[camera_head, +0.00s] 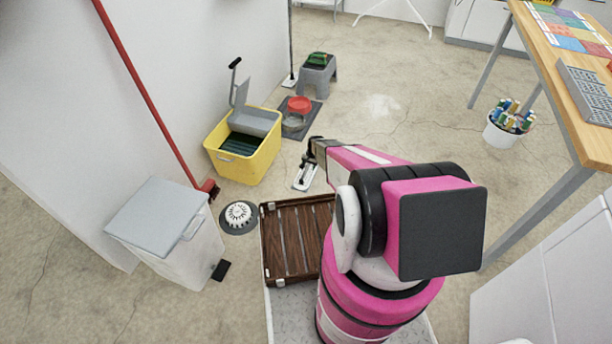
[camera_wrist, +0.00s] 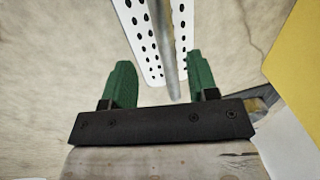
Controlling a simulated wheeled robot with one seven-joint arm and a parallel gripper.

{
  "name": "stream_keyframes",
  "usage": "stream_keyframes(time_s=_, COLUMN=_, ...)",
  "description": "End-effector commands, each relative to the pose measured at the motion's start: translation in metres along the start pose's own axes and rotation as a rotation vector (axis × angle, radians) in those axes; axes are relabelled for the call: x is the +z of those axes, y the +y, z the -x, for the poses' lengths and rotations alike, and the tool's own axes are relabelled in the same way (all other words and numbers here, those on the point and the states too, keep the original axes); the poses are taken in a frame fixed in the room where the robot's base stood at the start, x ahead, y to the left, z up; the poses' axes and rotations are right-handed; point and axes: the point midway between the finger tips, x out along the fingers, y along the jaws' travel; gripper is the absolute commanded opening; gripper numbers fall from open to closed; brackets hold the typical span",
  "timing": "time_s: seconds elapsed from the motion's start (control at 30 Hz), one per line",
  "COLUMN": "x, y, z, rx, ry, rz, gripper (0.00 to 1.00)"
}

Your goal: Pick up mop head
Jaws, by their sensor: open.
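The mop head looks to be the white flat plate with rows of dark holes (camera_wrist: 138,38), lying on the floor; in the head view it (camera_head: 300,184) is beside the yellow bucket, partly hidden by my gripper (camera_head: 312,153). A grey metal bar (camera_wrist: 164,40) runs along the plate's middle. In the wrist view, my gripper (camera_wrist: 160,68) is open, with one green finger on each side of the bar. The bar's near end lies between the fingers in the picture. I cannot tell whether the fingers touch anything.
A yellow bucket (camera_head: 247,167) stands left of the plate, against the wall. A brown slatted crate (camera_head: 287,275), a white round brush-like thing (camera_head: 238,212) and a white bin (camera_head: 170,240) are nearer. A grey stool (camera_head: 318,77) stands behind.

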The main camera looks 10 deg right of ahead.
Motion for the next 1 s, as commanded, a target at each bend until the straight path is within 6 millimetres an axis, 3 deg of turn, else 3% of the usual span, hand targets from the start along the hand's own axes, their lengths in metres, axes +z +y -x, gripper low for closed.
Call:
stream_keyframes(time_s=0.3, x=-0.004, y=-0.007, z=-0.042, rx=0.001, ry=-0.002, rz=0.0, gripper=0.54)
stream_keyframes(time_s=0.6, x=-0.003, y=-0.006, z=-0.048, rx=0.0, ry=0.0, rz=0.0, gripper=0.54)
stream_keyframes(time_s=0.67, x=-0.003, y=-0.006, z=-0.048, rx=0.0, ry=0.0, rz=0.0, gripper=0.38)
stream_keyframes(time_s=0.77, x=-0.003, y=-0.006, z=-0.048, rx=0.0, ry=0.0, rz=0.0, gripper=0.05)
stream_keyframes(time_s=0.8, x=-0.003, y=-0.006, z=-0.048, rx=0.0, ry=0.0, rz=0.0, gripper=0.0)
stream_keyframes(time_s=1.0, x=-0.003, y=-0.006, z=-0.047, rx=0.0, ry=0.0, rz=0.0, gripper=0.0)
